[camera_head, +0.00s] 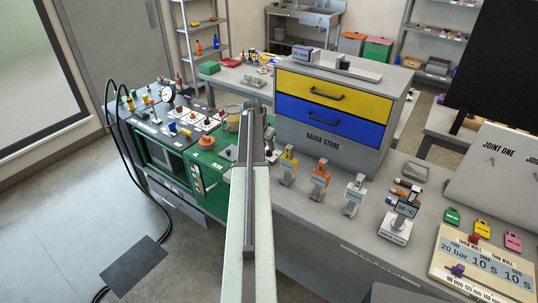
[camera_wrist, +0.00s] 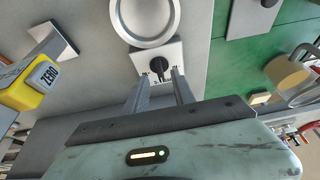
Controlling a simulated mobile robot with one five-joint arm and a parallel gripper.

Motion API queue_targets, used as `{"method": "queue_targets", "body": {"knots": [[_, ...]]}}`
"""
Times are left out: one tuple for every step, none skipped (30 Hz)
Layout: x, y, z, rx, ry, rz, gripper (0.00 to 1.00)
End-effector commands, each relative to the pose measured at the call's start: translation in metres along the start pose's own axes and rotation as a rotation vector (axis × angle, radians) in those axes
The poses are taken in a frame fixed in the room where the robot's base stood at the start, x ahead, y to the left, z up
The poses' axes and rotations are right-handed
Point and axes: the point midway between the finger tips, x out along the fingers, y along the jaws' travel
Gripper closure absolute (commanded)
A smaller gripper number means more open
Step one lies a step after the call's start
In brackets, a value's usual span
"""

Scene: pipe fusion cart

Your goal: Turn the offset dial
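The offset dial (camera_wrist: 157,65) is a black knob on a small pale plate with numerals, seen in the wrist view below a round, light-rimmed disc. My gripper (camera_wrist: 160,76) is open, with its two grey fingers pointing at the dial. One fingertip is on each side of the knob's plate in the picture, and nothing is held. I cannot tell whether the fingers touch the knob. In the head view my arm reaches over the bench and hides the dial and the gripper's fingers.
A yellow block marked ZERO (camera_wrist: 32,86) is left of my gripper in the wrist view. A green surface (camera_wrist: 260,58) lies to the right. In the head view the gauge store (camera_head: 322,140) stands close right of my arm, and a green cart (camera_head: 203,180) is left.

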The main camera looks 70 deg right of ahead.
Motion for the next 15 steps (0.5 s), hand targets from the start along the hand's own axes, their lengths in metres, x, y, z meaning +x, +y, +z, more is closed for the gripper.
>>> {"method": "queue_targets", "body": {"knots": [[0.018, -0.001, 0.003, 0.000, 0.000, 0.000, 0.69], [0.022, -0.001, 0.002, 0.000, 0.000, 0.000, 0.69], [0.026, -0.001, 0.002, 0.000, 0.000, 0.000, 0.69], [0.028, -0.001, 0.002, -0.001, 0.000, 0.000, 0.69], [0.029, 0.000, 0.001, -0.001, 0.000, 0.000, 0.69], [0.029, 0.000, 0.001, -0.001, 0.000, 0.000, 0.69], [0.029, 0.000, 0.001, -0.001, 0.000, 0.000, 0.69], [0.029, 0.000, 0.000, -0.001, 0.000, 0.000, 0.69], [0.028, 0.000, 0.000, -0.001, 0.000, 0.000, 0.69], [0.027, 0.000, 0.000, -0.001, 0.000, 0.000, 0.69], [0.027, 0.000, 0.000, 0.000, 0.000, 0.000, 0.69], [0.027, 0.000, 0.000, 0.000, 0.000, 0.000, 0.69], [0.027, 0.000, 0.000, 0.000, 0.000, 0.000, 0.72], [0.027, 0.000, 0.000, 0.000, 0.000, 0.000, 0.80], [0.027, 0.001, 0.000, 0.000, 0.000, 0.000, 0.91]]}}
